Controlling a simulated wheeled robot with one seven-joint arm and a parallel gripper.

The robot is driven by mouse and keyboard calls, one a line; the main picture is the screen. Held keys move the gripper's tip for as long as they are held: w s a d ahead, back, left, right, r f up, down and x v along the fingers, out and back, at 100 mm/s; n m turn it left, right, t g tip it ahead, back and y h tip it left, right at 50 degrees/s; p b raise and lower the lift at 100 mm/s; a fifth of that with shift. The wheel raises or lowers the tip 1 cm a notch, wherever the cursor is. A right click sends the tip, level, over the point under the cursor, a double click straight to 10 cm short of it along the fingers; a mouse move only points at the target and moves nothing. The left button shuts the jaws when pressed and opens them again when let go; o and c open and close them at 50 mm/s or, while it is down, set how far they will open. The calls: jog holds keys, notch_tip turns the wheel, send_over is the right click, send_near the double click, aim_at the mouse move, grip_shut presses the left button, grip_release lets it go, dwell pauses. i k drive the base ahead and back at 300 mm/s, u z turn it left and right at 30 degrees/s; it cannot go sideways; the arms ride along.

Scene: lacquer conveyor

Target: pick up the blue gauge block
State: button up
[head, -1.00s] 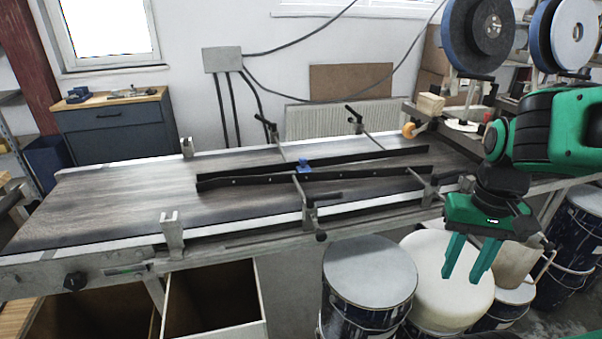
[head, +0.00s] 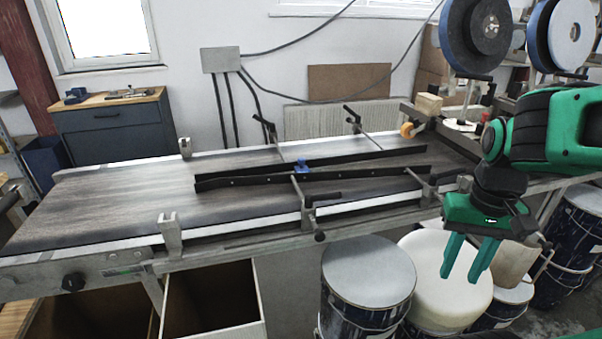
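The blue gauge block (head: 301,166) is a small blue piece on the conveyor belt, between the two black guide rails. Its lower part is partly hidden by the front rail (head: 240,181). My gripper (head: 461,277) is green, points down, and is open and empty. It is at the right, in front of the conveyor's near edge and in line with the drums in the picture, well to the right of the block and apart from it.
The conveyor belt (head: 110,205) is bare on the left. Rail clamps with black handles (head: 325,196) stand up near the block on both sides. Lidded drums (head: 368,268) stand below at the front. A wooden block (head: 428,105) and an orange roller (head: 407,130) are at the far right end.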

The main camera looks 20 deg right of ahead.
aim_at(302, 168)
jog(key=u, duration=1.7)
jog(key=k, duration=1.85)
jog(key=z, duration=1.35)
jog(key=i, duration=1)
